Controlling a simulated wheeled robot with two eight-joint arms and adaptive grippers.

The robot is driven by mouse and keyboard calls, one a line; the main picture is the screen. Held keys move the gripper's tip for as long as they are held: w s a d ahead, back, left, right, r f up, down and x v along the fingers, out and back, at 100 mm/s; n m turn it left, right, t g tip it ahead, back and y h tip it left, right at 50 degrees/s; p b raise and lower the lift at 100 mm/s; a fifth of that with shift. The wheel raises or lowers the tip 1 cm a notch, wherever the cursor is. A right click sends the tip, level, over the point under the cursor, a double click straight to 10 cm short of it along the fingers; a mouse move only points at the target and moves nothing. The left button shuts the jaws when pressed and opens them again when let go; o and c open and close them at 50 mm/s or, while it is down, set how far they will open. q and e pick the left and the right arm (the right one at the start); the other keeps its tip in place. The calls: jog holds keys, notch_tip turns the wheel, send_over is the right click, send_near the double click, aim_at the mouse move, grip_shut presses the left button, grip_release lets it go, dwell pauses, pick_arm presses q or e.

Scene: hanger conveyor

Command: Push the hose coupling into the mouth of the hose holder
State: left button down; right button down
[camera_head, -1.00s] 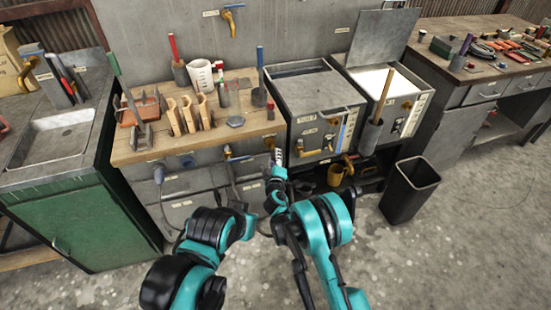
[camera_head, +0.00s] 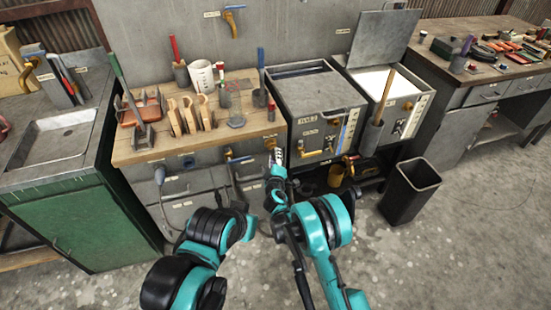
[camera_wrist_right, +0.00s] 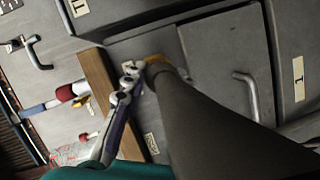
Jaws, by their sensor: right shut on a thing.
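My right gripper (camera_head: 276,158) is at the front edge of the wooden-topped bench, beside the grey machine. It also shows in the right wrist view (camera_wrist_right: 138,70), with its fingers closed at the end of a thick dark hose (camera_wrist_right: 215,120). A brass-coloured piece (camera_wrist_right: 157,61), which looks like the hose coupling, shows at the hose's end by the fingertips. The fingers and the hose partly cover it. I cannot make out the hose holder's mouth or whether the coupling touches it. My left arm is folded at the lower centre; its dark end (camera_head: 240,208) is too unclear to read as open or shut.
The bench top (camera_head: 150,153) holds wooden-handled tools and a white jug (camera_head: 202,77). A brass tap (camera_head: 229,153) and hanging hoses are on the bench front. The grey machine (camera_head: 318,100) stands close on the right. A black bin (camera_head: 410,190) stands on open floor.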

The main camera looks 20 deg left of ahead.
jog(key=shift+w+a, duration=0.7)
jog(key=shift+w, duration=0.3)
dwell(1.8)
jog(key=c, duration=1.4)
grip_release()
jog(key=o, duration=0.5)
jog(key=shift+o, duration=0.2)
jog(key=shift+s, duration=0.1)
jog(key=v, duration=1.1)
jog(key=shift+s, duration=0.35)
jog(key=shift+d+r, duration=0.15)
